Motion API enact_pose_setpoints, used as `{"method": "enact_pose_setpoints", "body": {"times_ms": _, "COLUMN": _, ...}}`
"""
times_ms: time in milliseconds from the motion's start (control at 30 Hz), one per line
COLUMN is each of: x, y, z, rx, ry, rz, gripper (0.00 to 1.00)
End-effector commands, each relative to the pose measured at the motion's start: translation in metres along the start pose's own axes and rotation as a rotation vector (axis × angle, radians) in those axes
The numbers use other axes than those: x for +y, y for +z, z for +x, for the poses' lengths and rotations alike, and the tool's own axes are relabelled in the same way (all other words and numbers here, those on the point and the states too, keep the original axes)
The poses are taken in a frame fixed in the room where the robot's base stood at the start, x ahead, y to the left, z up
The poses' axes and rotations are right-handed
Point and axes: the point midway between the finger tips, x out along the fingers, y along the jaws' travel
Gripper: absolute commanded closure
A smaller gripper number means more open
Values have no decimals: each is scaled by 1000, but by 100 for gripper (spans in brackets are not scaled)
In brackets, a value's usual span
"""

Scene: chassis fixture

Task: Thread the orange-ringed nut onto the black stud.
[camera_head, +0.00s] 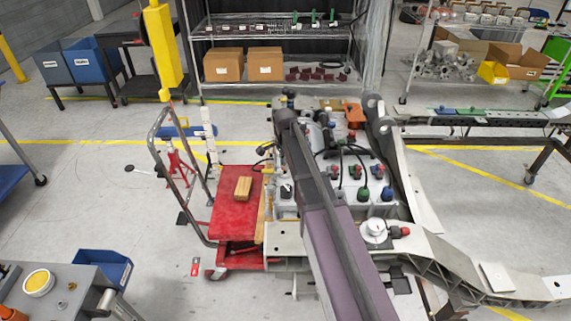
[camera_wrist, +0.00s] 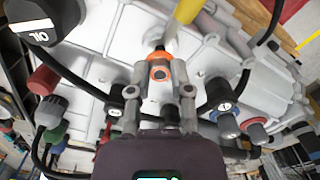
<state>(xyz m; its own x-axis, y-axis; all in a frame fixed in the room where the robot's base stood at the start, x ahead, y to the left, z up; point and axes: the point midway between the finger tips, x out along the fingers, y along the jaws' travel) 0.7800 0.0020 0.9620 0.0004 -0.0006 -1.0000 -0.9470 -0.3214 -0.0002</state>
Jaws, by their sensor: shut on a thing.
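In the wrist view my gripper (camera_wrist: 160,90) reaches up from the bottom edge, its two grey fingers on either side of the orange-ringed nut (camera_wrist: 158,71). The fingers are shut on the nut. The nut shows an orange collar with a dark round centre. A small dark tip just above the nut may be the black stud, but I cannot tell whether the two touch or are threaded. In the head view my arm covers the middle of the chassis fixture (camera_head: 288,228), and I cannot make out the nut or stud there.
A red cart (camera_head: 238,222) carrying a wooden block (camera_head: 243,188) stands left of the fixture.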

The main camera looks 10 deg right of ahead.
Motion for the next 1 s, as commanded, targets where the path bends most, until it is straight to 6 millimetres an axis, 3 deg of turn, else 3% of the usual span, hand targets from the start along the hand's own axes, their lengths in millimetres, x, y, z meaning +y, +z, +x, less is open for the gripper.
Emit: {"method": "enact_pose_setpoints", "body": {"times_ms": 1000, "x": 0, "y": -1, "z": 12, "rx": 0, "ry": 1, "rz": 1, "gripper": 100}}
